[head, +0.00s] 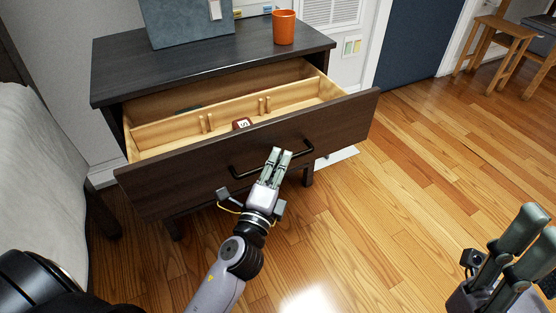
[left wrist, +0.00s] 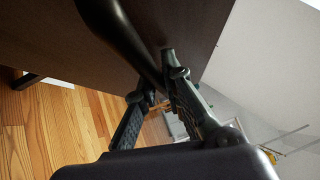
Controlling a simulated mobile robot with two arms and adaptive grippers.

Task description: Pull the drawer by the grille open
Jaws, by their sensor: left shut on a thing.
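The drawer (head: 180,187) of a dark wooden cabinet stands pulled out, its pale inside and dividers showing. Its black bar handle (head: 245,174) runs across the front. My left gripper (head: 277,155) is shut on the handle near its middle. In the left wrist view the handle (left wrist: 122,32) passes between the fingers of my left gripper (left wrist: 157,82). The grille (head: 330,11) is on the wall behind the cabinet, at the top. My right gripper (head: 535,228) is at the lower right, far from the drawer, with its fingers apart and nothing between them.
A small dark red item with a white label (head: 242,124) lies inside the drawer. An orange cup (head: 284,27) and a grey-blue box (head: 185,22) stand on the cabinet top (head: 120,75). A bed (head: 35,170) is close on the left. The wooden floor (head: 400,200) at right is clear.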

